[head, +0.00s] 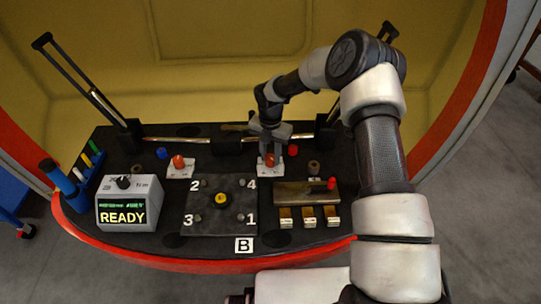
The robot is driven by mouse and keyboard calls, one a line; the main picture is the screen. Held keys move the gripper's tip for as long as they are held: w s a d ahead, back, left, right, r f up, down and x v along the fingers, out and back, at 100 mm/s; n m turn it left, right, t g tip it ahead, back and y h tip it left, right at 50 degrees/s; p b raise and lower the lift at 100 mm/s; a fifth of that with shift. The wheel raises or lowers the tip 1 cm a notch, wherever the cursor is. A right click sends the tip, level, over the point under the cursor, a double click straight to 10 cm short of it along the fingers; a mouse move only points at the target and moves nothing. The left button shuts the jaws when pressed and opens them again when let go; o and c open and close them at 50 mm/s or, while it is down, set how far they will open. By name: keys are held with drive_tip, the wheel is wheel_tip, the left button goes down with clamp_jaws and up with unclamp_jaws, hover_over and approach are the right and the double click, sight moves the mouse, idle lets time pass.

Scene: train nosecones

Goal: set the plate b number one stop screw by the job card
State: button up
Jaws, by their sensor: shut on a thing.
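Plate B is a dark square plate (222,228) in the middle of the bench, with a white "B" tag (243,245) at its front edge. Numbers 1 to 4 mark its corners, and a yellow-centred black knob (221,199) stands in its middle. The number one stop screw (241,217) is a small grey piece at the front right, beside the "1". My gripper (268,152) is behind the plate, pointing down, shut on an orange-red knob (268,160) over a white base (264,171). Whether the knob touches the base is unclear. I cannot make out a job card.
A grey box (127,205) reading "READY" stands at the left. Blue tubes (57,177) stand beyond it. A second orange-red knob (179,162) sits on another white base. A brass block with a red knob (332,183) is at the right. A rail (180,140) crosses behind.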

sight(271, 158)
drive_tip(key=o, duration=1)
drive_tip(key=shift+o, duration=0.2)
drive_tip(key=shift+r, duration=0.1)
wheel_tip(271, 158, up, 17)
drive_tip(key=p, duration=0.2)
drive_tip(key=shift+r, duration=0.15)
